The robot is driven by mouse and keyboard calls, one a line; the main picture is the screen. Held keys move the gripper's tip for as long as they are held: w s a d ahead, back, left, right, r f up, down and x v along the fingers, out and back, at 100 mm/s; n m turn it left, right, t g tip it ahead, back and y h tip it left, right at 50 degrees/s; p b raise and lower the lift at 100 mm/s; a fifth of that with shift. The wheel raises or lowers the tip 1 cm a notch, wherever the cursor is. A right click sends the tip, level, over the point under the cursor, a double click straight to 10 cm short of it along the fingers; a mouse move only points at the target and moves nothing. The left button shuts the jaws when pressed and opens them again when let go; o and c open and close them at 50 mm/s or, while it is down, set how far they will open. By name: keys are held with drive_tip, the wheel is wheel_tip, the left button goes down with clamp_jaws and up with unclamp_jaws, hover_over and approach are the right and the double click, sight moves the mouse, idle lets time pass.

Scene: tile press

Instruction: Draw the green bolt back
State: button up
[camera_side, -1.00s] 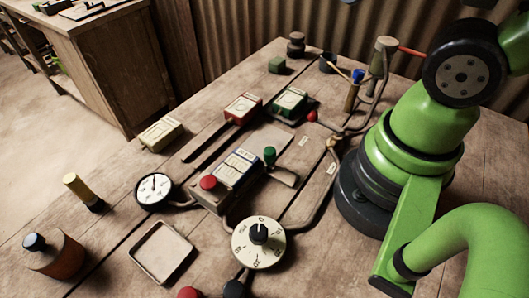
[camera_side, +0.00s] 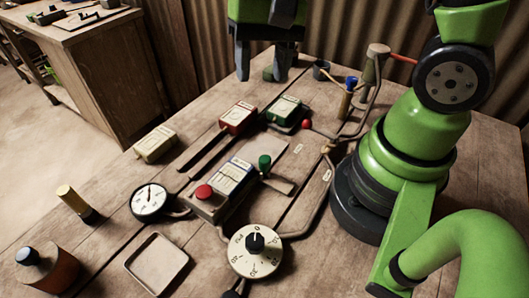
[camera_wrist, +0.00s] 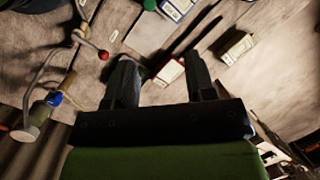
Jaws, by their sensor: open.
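The green bolt shows as a green knob (camera_side: 265,165) on a short upright beside the grey press box (camera_side: 208,210), over a flat bar (camera_side: 280,185). It also shows at the top edge of the camera_wrist view (camera_wrist: 150,4). My gripper (camera_side: 262,76) is high over the far edge of the table, well behind the green knob, with its fingers pointing down. It is open and empty. In the camera_wrist view my gripper (camera_wrist: 162,68) has its fingers spread, with a red box seen beyond between them.
Red (camera_side: 238,118), green (camera_side: 285,109) and cream (camera_side: 156,144) boxes stand behind the press box. A red-tipped lever (camera_side: 306,125) and a post with a pipe (camera_side: 372,70) stand at right. A dial (camera_side: 254,250), gauge (camera_side: 149,201) and empty tray (camera_side: 156,263) are in front.

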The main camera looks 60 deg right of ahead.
sight(265, 158)
drive_tip(key=a+f+g, duration=0.1)
drive_tip(key=f, duration=0.4)
drive_tip(key=s+a+f+m, duration=0.1)
drive_tip(key=f, duration=0.4)
drive_tip(key=s+f+g, duration=0.1)
drive_tip(key=f, duration=0.4)
drive_tip(key=shift+s+a+f+g, duration=0.15)
drive_tip(key=shift+a+f+g, duration=0.15)
drive_tip(key=shift+a+f, duration=0.1)
drive_tip(key=shift+c, duration=0.2)
